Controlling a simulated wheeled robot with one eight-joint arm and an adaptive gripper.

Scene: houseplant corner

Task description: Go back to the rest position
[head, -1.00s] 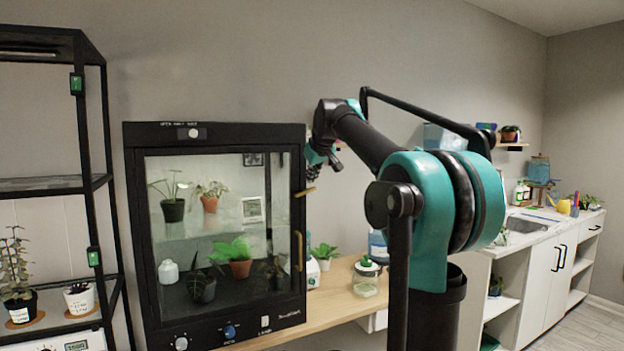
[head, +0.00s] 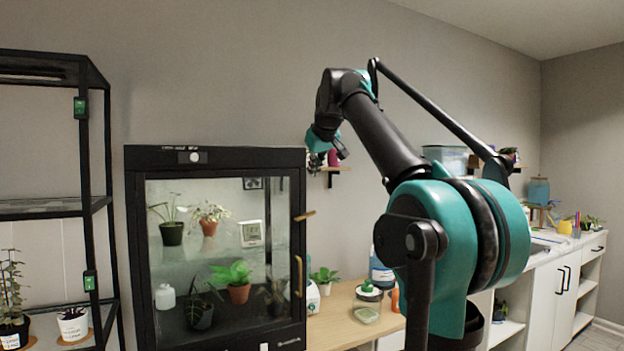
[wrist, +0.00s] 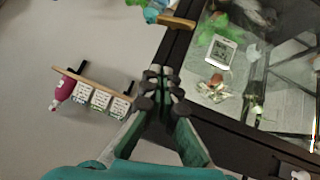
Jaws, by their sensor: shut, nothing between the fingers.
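My gripper (wrist: 160,85) shows in the wrist view with its dark fingertips together and nothing between them. In the head view it hangs at the end of my raised, bent arm, high at the right of the black cabinet (head: 215,157). Its fingers are small and partly hidden there. The wrist view shows the cabinet's black frame (wrist: 250,146) beyond and to the right of the fingers. I cannot tell the gap between them.
The cabinet's glass front shows several potted plants, with a gold handle (head: 298,277) at its right. A small wall shelf (wrist: 88,80) bears several little items. A black rack (head: 97,205) stands at left. Bottles and a jar (head: 368,292) stand on the wooden counter (head: 335,325). The upper wall is bare.

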